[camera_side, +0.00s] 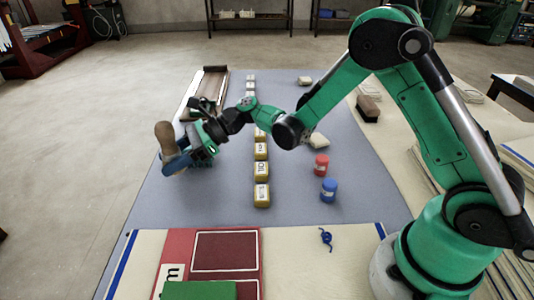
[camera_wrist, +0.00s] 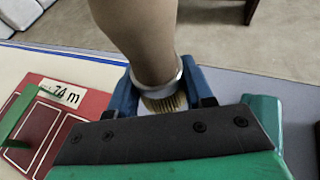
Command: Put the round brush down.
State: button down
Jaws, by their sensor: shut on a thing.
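The round brush (camera_side: 163,134) has a thick brown handle, a metal ring and short tan bristles. My gripper (camera_side: 174,161) is shut on it, over the left edge of the blue-grey mat in the side view. The handle sticks up above the blue fingers. In the wrist view the brush (camera_wrist: 142,35) stands between the blue fingers of my gripper (camera_wrist: 160,88). Its handle runs out of the top of the picture. The bristles show partly, and their lower ends are hidden by the dark gripper plate.
A row of labelled yellow blocks (camera_side: 261,195) runs down the blue-grey mat (camera_side: 225,205). A brown tray (camera_side: 208,85) lies behind my gripper. A red board (camera_side: 205,275) with a green block (camera_side: 200,290) lies in front.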

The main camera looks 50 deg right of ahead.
aim_at(185, 198)
jog(key=shift+f, duration=3.95)
jog(key=shift+f, duration=0.1)
jog(key=shift+c, duration=1.7)
grip_release()
